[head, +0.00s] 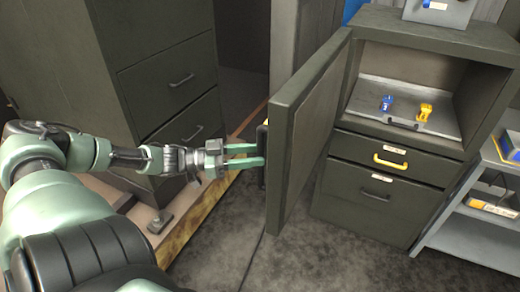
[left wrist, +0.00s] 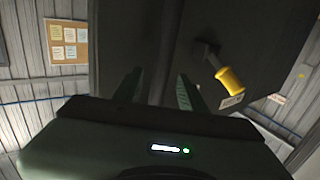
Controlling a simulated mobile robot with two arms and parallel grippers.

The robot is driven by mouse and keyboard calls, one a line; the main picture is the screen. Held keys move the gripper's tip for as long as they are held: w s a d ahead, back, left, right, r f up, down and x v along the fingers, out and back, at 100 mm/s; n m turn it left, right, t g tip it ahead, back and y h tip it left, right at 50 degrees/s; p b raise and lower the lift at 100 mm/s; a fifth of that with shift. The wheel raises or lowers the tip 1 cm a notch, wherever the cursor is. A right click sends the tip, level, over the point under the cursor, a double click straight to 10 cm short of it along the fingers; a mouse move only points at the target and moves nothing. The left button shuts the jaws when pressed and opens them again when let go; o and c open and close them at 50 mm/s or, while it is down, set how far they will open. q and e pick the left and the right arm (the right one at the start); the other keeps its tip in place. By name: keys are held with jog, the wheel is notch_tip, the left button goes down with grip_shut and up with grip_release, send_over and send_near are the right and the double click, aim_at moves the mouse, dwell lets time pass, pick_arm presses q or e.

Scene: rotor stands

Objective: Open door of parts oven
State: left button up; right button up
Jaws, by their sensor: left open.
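The parts oven (head: 480,45) is a dark green cabinet at the right in the head view. Its door (head: 302,130) stands swung open to the left, with its edge toward me. Inside, a grey tray (head: 365,100) holds a blue part (head: 387,103) and a yellow part (head: 424,112). My left gripper (head: 262,155) is open and empty at the outer side of the door, near a dark handle there that is mostly hidden. In the left wrist view its fingers (left wrist: 158,90) are apart before a dark surface. My right gripper is not in view.
Drawers with a yellow handle (head: 390,162) and a dark handle (head: 375,196) are below the oven opening. A dark drawer cabinet (head: 160,75) stands behind my left arm. A grey shelf (head: 480,205) is at the far right. The floor (head: 310,250) before the oven is clear.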

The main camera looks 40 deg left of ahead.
pick_arm(q)
jog(key=p+v, duration=0.2)
jog(key=v, duration=0.3)
jog(key=shift+s+a, duration=0.2)
jog(key=shift+s, duration=0.05)
